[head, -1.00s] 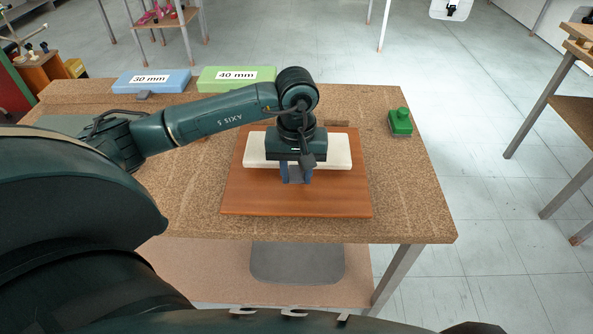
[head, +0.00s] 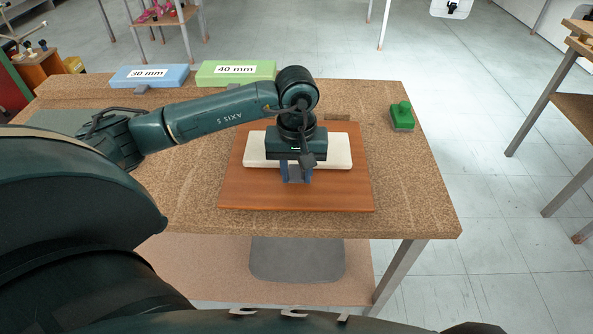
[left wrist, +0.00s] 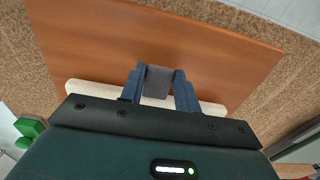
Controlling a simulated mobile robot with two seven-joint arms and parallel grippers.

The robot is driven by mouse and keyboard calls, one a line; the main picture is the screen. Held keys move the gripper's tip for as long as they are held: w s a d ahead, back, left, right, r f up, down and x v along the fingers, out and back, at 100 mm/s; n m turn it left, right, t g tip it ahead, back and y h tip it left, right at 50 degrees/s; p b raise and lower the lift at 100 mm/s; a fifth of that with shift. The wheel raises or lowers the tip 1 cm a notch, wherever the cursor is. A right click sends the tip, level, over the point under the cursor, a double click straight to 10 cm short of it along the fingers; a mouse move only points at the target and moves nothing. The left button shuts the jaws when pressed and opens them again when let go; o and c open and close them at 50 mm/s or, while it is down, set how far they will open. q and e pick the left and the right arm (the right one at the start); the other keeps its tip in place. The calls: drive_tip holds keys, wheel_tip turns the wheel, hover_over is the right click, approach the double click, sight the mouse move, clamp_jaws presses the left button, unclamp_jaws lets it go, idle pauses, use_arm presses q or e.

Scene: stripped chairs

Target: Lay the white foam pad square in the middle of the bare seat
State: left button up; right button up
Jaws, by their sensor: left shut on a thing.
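The white foam pad (head: 335,150) is a long flat bar lying crosswise over the brown wooden seat (head: 296,197). It is over the far half of the seat, with more bare wood on the near side, and looks roughly parallel to the seat's edges. My left gripper (head: 295,177) is shut on the pad's grey tab, which also shows between the fingers in the left wrist view (left wrist: 157,82). My gripper hides the pad's middle. I cannot tell whether the pad touches the seat or hovers just above it. My right gripper is not in view.
The seat lies on a speckled brown table (head: 420,190). A blue block marked 30 mm (head: 170,78) and a green block marked 40 mm (head: 215,79) stand at the back left. A green knobbed piece (head: 402,117) stands right of the seat. The table's right side is mostly clear.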

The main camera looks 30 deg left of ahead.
use_arm(q)
drive_tip(key=shift+f+b, duration=0.3)
drive_tip(key=shift+b, duration=0.15)
idle(0.7)
drive_tip(key=o, duration=1.1)
drive_tip(key=shift+c, duration=0.2)
drive_tip(key=shift+o, duration=0.4)
drive_tip(key=shift+r, duration=0.2)
drive_tip(key=shift+r+p, duration=1.95)
drive_tip(key=shift+r, duration=1.4)
wheel_tip(320, 180, up, 5)
drive_tip(key=p, duration=0.2)
drive_tip(key=shift+p, duration=0.35)
